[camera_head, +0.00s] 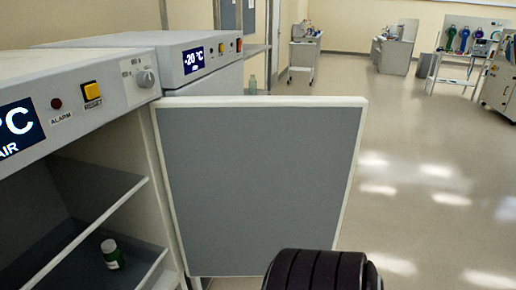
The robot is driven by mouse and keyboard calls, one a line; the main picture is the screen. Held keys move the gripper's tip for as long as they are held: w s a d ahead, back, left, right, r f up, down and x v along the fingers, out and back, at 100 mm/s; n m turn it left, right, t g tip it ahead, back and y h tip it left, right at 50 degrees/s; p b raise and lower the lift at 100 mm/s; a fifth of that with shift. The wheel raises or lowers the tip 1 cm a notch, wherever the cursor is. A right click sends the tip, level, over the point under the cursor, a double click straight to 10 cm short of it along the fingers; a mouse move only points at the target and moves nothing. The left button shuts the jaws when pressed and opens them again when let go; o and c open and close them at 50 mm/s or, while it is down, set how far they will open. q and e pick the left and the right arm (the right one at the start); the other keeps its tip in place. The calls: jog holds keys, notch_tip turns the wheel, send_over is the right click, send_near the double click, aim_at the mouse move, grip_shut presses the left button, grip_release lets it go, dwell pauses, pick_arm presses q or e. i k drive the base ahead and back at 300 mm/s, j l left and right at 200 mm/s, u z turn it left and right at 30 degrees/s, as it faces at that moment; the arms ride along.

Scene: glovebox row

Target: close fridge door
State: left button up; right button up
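The fridge (70,118) stands at the left, with a display, a yellow button and a knob on its top panel. Its door (255,180) stands wide open, swung out to the right from the fridge's right edge. The door's grey inner face with a white rim faces me. A dark ribbed part, probably of my own arm, shows at the bottom edge in front of the door's lower right part. Neither gripper's fingers can be seen.
A second unit (190,60) reading -20 °C stands behind. The floor (430,180) to the right of the door is clear. Carts (305,55) and a bench (455,70) stand far back.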

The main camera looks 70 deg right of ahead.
aim_at(248, 180)
jog(key=k+l+u, duration=0.15)
jog(key=k+l, duration=0.15)
jog(key=l, duration=0.3)
jog(key=k+l+u, duration=0.15)
jog(key=k+l, duration=0.15)
jog(key=l, duration=0.3)
jog(key=k+l+u, duration=0.1)
jog(key=k+l, duration=0.25)
jog(key=l, duration=0.2)
jog(key=k+l+u, duration=0.15)
jog(key=k+l, duration=0.2)
jog(key=l, duration=0.15)
jog(key=l+u, duration=0.1)
jog(key=l, duration=0.35)
jog(key=k+l+u, duration=0.1)
jog(key=l, duration=0.3)
jog(key=l+u, duration=0.1)
jog(key=l, duration=0.35)
jog(key=k+l+u, duration=0.15)
jog(key=l, duration=0.3)
jog(key=l+u, duration=0.1)
jog(key=l, duration=0.75)
jog(key=i+u, duration=0.05)
jog(key=i, duration=0.05)
